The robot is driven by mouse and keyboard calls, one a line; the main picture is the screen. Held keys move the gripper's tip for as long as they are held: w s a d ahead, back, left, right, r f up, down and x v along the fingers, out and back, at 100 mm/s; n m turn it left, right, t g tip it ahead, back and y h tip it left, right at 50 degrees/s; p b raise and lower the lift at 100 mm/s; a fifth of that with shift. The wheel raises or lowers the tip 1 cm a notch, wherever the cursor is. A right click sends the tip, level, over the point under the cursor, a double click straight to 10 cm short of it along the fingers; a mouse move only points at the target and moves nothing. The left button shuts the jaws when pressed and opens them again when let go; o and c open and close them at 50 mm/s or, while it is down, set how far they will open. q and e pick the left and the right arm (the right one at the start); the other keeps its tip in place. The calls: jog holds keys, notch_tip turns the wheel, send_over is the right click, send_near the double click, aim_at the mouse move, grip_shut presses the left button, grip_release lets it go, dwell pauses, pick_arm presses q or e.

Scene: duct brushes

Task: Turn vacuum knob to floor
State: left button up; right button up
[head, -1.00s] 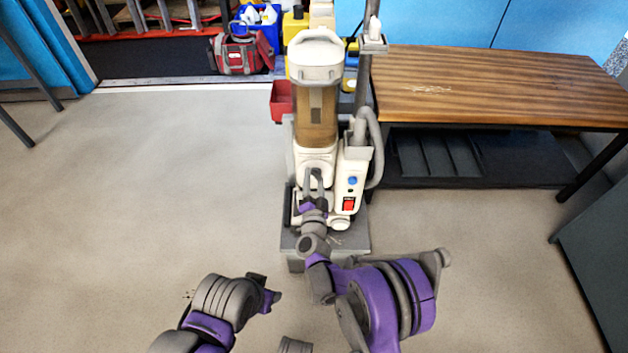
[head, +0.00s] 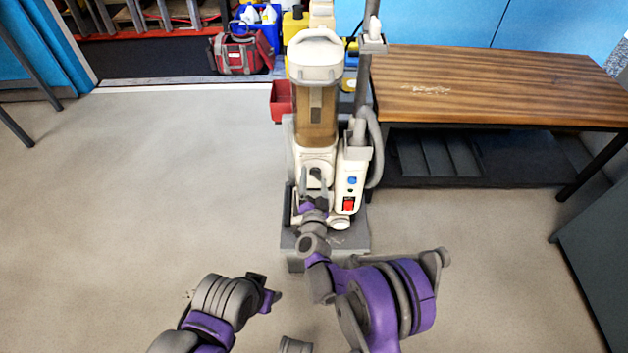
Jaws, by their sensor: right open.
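A cream upright vacuum (head: 317,70) with a brown clear bin stands on a grey base in the middle of the head view. A dark knob (head: 315,173) sits on its lower front, below the bin. My right gripper (head: 314,181) is open in front of the knob, its fingers spread to either side of it. Whether the fingers touch the knob, and the knob's markings, cannot be made out. A side panel carries a blue button (head: 352,181) and a red switch (head: 349,204). My left arm is at the lower left; its gripper (head: 272,299) points right, away from the vacuum.
A wooden table (head: 500,85) with a dark lower shelf stands right of the vacuum. A red bin (head: 281,101) is behind it at left. A red tool bag (head: 240,53) and a blue caddy lie at the back. The floor at left is clear.

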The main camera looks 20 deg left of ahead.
jog(key=p+v, duration=0.1)
jog(key=v, duration=0.9)
jog(key=shift+s, duration=0.4)
jog(key=shift+d, duration=0.1)
